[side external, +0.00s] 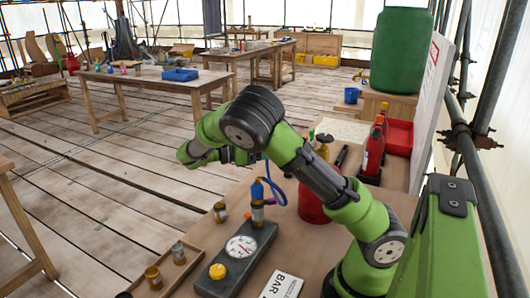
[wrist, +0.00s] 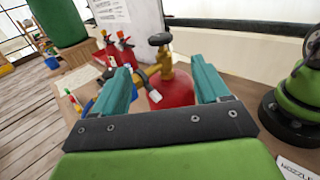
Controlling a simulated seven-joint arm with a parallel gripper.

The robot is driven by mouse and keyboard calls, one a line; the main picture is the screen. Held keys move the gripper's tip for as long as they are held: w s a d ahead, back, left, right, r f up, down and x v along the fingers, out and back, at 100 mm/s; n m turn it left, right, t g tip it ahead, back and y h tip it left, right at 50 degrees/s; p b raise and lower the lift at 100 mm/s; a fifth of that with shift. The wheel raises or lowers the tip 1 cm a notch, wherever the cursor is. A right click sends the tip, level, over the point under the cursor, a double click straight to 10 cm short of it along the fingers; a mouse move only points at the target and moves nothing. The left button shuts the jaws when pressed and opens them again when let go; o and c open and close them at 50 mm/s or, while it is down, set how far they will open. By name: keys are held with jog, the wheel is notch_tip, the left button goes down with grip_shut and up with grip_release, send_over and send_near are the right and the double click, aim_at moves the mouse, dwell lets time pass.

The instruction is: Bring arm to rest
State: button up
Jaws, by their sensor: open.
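My gripper shows in the wrist view (wrist: 163,72) with its two teal fingers wide apart. Nothing is held between them; a red cylinder (wrist: 174,92) with a brass valve (wrist: 162,62) shows beyond the gap. In the side external view my green and black arm is bent over the bench, with its end reaching to the left above it. The fingers cannot be made out clearly there. The red cylinder (side external: 312,203) stands on the bench, partly hidden behind my arm.
A black gauge unit (side external: 241,247) with a yellow knob and a blue-topped fitting (side external: 257,192) sits on the bench (side external: 305,245). Small brass pieces (side external: 153,277) stand at left. A card (side external: 282,285) lies in front. Red extinguishers (side external: 373,150) stand behind. A scaffold pole borders the right.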

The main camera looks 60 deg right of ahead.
jog(key=s+a+f+m+t+y, duration=0.3)
jog(key=s+a+f+t+y, duration=0.2)
jog(key=t+y, duration=0.3)
jog(key=a+r+m+t+y, duration=0.3)
jog(key=a+m+t, duration=0.2)
jog(key=a+t, duration=0.1)
jog(key=a+r+m+t+y, duration=0.3)
jog(key=a+t, duration=0.3)
jog(key=a, duration=0.2)
jog(key=shift+s+a+r+m+y, duration=0.2)
jog(key=shift+s+a+m+y, duration=0.15)
jog(key=shift+m, duration=0.55)
